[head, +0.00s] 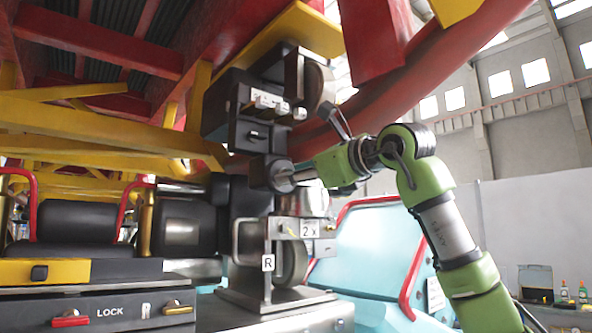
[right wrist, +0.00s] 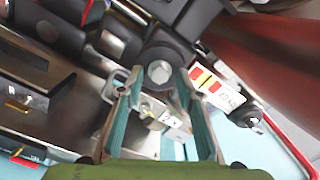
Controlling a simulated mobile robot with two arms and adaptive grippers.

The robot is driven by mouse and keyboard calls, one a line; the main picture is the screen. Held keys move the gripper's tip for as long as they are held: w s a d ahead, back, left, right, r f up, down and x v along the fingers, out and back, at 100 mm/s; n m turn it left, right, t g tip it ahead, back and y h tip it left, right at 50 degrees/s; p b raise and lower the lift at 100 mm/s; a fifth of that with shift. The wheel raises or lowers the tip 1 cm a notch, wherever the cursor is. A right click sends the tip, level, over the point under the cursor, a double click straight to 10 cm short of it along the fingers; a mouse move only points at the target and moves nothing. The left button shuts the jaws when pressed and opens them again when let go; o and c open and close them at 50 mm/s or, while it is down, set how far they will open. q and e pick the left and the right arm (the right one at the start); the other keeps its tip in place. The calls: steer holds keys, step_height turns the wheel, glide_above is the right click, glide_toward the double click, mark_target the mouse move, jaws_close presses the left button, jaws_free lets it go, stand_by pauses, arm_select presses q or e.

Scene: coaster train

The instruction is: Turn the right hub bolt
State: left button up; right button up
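The right hub (head: 268,170) is a dark round housing on the black wheel assembly, in the middle of the head view. In the right wrist view, its pale metal bolt head (right wrist: 159,72) shows at the centre of a dark round face. My right gripper (right wrist: 160,80) is open, with its teal-padded fingers on either side of the bolt in that picture. Whether they touch it I cannot tell. In the head view my right gripper (head: 303,176) reaches in from the right, close beside the hub. My left gripper is not in view.
A bracket with an "R" tag (head: 268,262) and a "2 x" plate (head: 309,229) sit below the hub. A panel marked LOCK (head: 110,312) is at lower left. The red curved rail (head: 440,65) passes above my arm. A light-blue car body (head: 365,245) stands behind.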

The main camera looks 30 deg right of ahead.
jaws_close()
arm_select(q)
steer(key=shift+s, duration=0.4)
arm_select(e)
steer(key=shift+m, duration=0.5)
arm_select(q)
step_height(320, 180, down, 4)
steer(key=b, duration=0.3)
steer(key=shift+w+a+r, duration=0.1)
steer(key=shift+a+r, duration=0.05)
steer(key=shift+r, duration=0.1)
arm_select(e)
steer(key=m, duration=2.8)
steer(key=shift+w+f+m, duration=0.1)
steer(key=shift+m, duration=0.2)
